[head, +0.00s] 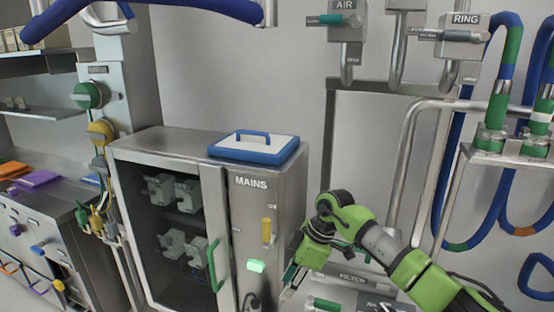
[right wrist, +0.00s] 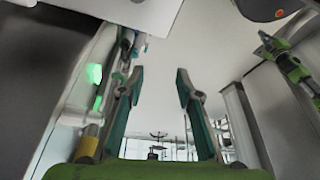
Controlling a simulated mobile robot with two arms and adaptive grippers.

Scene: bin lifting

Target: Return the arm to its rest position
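My right arm, green and black, comes in from the lower right in the head view. Its gripper (head: 291,275) hangs at the lower middle, in front of and to the right of the MAINS cabinet (head: 262,205). In the right wrist view the two teal-padded fingers of my right gripper (right wrist: 160,74) stand apart with nothing between them. The gripper is open and empty. A lit green button (head: 256,266) on the cabinet front is left of the gripper; a green glow also shows in the right wrist view (right wrist: 94,74). My left gripper is not in view.
A blue-rimmed lid (head: 254,148) lies on the cabinet top. A green door handle (head: 214,266) and a yellow handle (head: 268,231) are on its front. Metal pipes (head: 405,165) and blue hoses (head: 461,150) stand right. A filter unit (head: 352,281) sits below my arm.

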